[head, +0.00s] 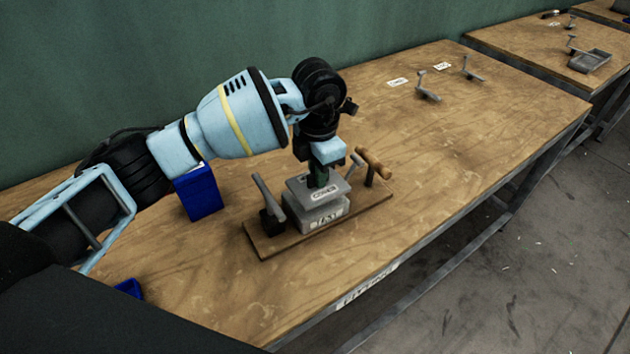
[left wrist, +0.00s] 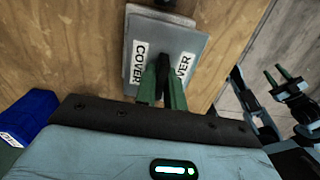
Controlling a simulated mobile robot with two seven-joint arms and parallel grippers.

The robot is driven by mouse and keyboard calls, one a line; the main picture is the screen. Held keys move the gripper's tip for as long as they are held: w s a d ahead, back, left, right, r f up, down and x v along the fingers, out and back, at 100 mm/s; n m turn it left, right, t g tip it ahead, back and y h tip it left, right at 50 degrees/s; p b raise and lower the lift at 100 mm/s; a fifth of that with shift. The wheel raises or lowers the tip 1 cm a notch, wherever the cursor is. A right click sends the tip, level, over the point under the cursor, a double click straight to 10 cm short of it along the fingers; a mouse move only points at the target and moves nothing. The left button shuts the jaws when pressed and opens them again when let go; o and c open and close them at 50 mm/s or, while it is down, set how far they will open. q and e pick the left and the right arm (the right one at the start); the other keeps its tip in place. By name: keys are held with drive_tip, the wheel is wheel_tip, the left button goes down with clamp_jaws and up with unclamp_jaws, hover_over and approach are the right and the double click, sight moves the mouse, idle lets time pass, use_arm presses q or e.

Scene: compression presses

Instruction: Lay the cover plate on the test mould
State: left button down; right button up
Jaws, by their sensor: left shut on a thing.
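My left gripper (head: 318,184) points down and is shut on the grey cover plate (head: 298,187), gripping it near its middle. The plate also shows in the left wrist view (left wrist: 200,52), with COVER labels on both sides of the fingers. The plate is over the grey test mould (head: 316,216), which carries a TEST label. It looks roughly flat and close above or touching the mould; I cannot tell which. The mould sits on a brown board (head: 267,244). My right gripper (left wrist: 278,77) appears at the right of the left wrist view, open and empty.
A grey lever (head: 268,196) stands left of the mould, and a wooden-handled part (head: 374,165) stands to its right. A blue bin (head: 199,193) is behind left. The workbench (head: 440,150) is clear right of the board; small levers (head: 427,90) stand farther back.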

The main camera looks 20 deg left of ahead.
use_arm(q)
drive_tip(key=f, duration=0.1)
drive_tip(key=a+f, duration=0.1)
drive_tip(key=shift+w+f, duration=0.3)
drive_tip(key=shift+f, duration=0.05)
drive_tip(key=shift+d+f, duration=0.1)
drive_tip(key=shift+f, duration=0.3)
drive_tip(key=shift+f, duration=0.1)
drive_tip(key=c, duration=1.5)
unclamp_jaws()
drive_tip(key=shift+f, duration=0.1)
wheel_tip(320, 180, up, 12)
drive_tip(key=shift+r, duration=0.2)
